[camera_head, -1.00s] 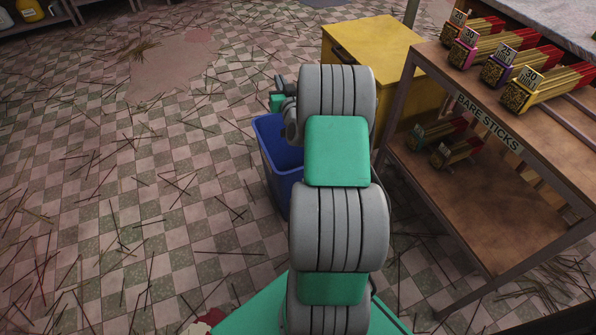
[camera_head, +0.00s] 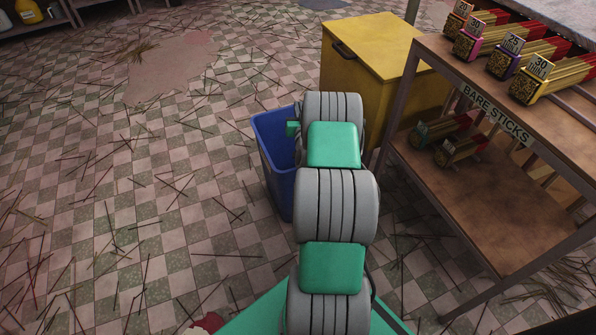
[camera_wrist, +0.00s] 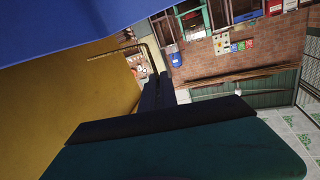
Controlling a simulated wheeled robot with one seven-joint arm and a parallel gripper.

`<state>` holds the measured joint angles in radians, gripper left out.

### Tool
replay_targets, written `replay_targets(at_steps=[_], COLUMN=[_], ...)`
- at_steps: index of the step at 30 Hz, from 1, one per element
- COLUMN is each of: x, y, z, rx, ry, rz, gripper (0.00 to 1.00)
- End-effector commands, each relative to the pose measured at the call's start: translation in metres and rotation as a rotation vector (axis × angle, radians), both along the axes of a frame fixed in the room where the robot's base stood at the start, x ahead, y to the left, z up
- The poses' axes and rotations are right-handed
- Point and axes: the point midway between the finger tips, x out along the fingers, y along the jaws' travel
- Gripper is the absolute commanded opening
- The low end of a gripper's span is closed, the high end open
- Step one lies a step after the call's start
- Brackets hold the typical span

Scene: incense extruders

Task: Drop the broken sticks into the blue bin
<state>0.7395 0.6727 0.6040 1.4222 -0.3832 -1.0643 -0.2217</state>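The blue bin (camera_head: 272,165) stands on the floor left of the yellow cabinet, partly hidden behind my arm. My arm reaches over its right side, and my gripper is mostly hidden there; a green part of it shows at the bin's far rim. In the wrist view, the blue bin wall (camera_wrist: 90,22) fills the top left, close to the camera. My gripper's dark and green parts (camera_wrist: 158,95) cross the lower middle of that view. Thin broken sticks lie scattered over the tiled floor, with a small clump (camera_head: 137,52) farther back.
The yellow cabinet (camera_head: 375,50) stands right behind the bin and shows in the wrist view (camera_wrist: 85,100). A shelf table labelled BARE STICKS (camera_head: 495,118) stands at the right with several bundles on it. The floor at the left is free of large objects.

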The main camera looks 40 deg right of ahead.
Motion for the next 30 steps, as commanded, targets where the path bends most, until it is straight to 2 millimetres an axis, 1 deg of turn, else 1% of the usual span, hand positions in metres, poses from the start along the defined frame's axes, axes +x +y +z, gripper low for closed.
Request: replay_targets(at_steps=[3, 4, 6, 13, 20, 22, 26, 30], x=[0.000, 0.000, 0.000, 0.000, -0.001, -0.005, -0.024, -0.049], y=[0.000, 0.000, 0.000, 0.000, 0.000, 0.002, 0.013, 0.028], z=[0.001, 0.001, 0.001, 0.001, 0.001, 0.001, 0.003, 0.003], rx=[0.000, 0.000, 0.000, 0.001, 0.001, 0.001, 0.004, 0.003], ry=[0.000, 0.000, 0.000, 0.001, 0.001, 0.002, 0.001, 0.000], rz=[0.000, 0.000, 0.000, 0.000, 0.000, -0.001, -0.003, -0.004], gripper=[0.00, 0.05, 0.10, 0.28, 0.28, 0.28, 0.28, 0.28])
